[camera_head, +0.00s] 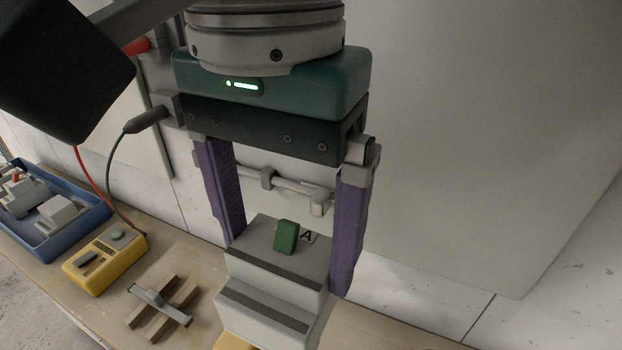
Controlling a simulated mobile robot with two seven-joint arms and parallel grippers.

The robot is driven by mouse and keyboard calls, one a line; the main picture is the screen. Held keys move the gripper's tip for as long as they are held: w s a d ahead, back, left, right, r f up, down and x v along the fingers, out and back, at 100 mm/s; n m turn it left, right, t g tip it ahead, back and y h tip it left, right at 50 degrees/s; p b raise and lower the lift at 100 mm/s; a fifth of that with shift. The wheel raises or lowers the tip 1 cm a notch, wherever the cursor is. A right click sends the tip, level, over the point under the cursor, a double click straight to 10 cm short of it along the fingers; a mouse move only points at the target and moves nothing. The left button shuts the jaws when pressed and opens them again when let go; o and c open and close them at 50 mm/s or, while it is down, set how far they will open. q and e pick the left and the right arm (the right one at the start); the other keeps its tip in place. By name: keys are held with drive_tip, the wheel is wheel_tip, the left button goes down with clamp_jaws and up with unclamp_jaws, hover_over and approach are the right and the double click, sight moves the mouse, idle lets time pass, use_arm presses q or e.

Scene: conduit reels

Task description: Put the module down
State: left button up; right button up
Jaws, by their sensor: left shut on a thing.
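My left gripper (288,265) comes down from the top with its purple fingers on both sides of a grey stepped module (277,292). It is shut on the module, which looks upright. The module has dark stripes, a green block on top and a label with the letter A. Its lower end runs out of the picture, so I cannot tell whether it touches anything below. A bit of yellow (236,343) shows at its foot. My right gripper is not in view.
A wooden rack with a grey bar (160,305) lies on the wooden bench (195,255) left of the module. Further left are a yellow box with buttons (103,258) and cables, and a blue tray (84,226) with grey parts. A pale wall stands behind.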

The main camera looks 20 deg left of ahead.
use_arm(q)
wheel_tip(320, 180, down, 19)
drive_tip(key=b, duration=0.4)
drive_tip(key=shift+s, duration=0.1)
drive_tip(key=shift+f+b, duration=0.15)
drive_tip(key=shift+b, duration=0.2)
drive_tip(key=o, duration=1.2)
drive_tip(key=shift+f, duration=0.1)
drive_tip(key=shift+o, duration=1)
